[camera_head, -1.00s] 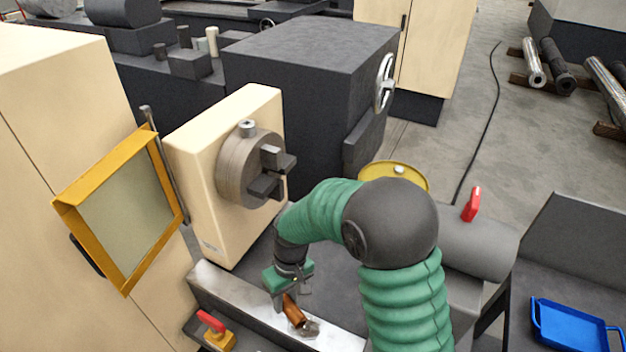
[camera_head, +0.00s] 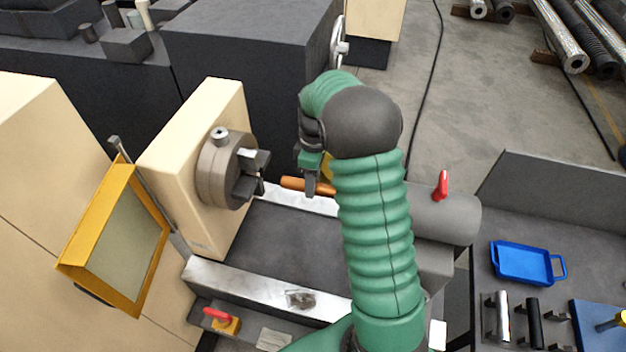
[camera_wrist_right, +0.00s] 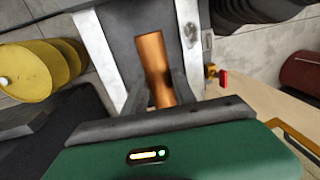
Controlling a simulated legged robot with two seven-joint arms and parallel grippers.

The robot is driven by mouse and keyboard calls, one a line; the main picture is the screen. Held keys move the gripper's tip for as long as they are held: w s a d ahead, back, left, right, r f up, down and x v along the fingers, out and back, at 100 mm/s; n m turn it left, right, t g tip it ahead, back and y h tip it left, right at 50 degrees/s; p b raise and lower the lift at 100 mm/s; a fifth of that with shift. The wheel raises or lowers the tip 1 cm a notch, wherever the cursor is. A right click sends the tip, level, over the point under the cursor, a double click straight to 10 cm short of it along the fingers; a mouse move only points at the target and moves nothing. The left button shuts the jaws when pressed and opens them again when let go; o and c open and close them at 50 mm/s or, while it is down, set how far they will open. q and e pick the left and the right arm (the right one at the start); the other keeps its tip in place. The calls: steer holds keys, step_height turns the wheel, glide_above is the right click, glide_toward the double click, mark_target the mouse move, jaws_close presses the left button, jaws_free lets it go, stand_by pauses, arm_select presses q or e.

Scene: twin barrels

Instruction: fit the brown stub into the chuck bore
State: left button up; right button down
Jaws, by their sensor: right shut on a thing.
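The brown stub (camera_head: 293,184) is held in my right gripper (camera_head: 318,186), roughly level and above the lathe bed. In the right wrist view the stub (camera_wrist_right: 152,62) sticks out from between the two fingers (camera_wrist_right: 163,92). The gripper is shut on it. The grey chuck (camera_head: 212,172) with dark jaws is on the cream headstock, left of the stub. The stub's left end points toward the chuck jaws, with a gap between them. The bore is hidden between the jaws in the head view. My left gripper is not in view.
The lathe bed has bright metal rails (camera_head: 240,284) along its front. An orange-framed guard (camera_head: 72,262) stands open at the left. A grey cylindrical tailstock (camera_head: 440,217) with a red lever is at the right. A blue tray (camera_head: 522,265) lies on the right bench.

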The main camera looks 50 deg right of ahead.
mark_target(293, 179)
steer(key=shift+w+a+r, duration=0.1)
steer(key=shift+a+r, duration=0.05)
steer(key=shift+w+a+r+p, duration=0.2)
steer(key=shift+w+p, duration=0.1)
steer(key=shift+p, duration=0.15)
steer(key=shift+w, duration=0.3)
steer(key=w, duration=0.1)
steer(key=w+p, duration=0.1)
steer(key=shift+w+a+f, duration=0.3)
steer(key=shift+w+a, duration=0.05)
steer(key=shift+a, duration=0.05)
steer(key=shift+w+a, duration=0.2)
steer(key=shift+w, duration=0.1)
steer(key=shift+a, duration=0.3)
steer(key=shift+s+r, duration=0.1)
steer(key=shift+r, duration=0.05)
steer(key=shift+d, duration=0.1)
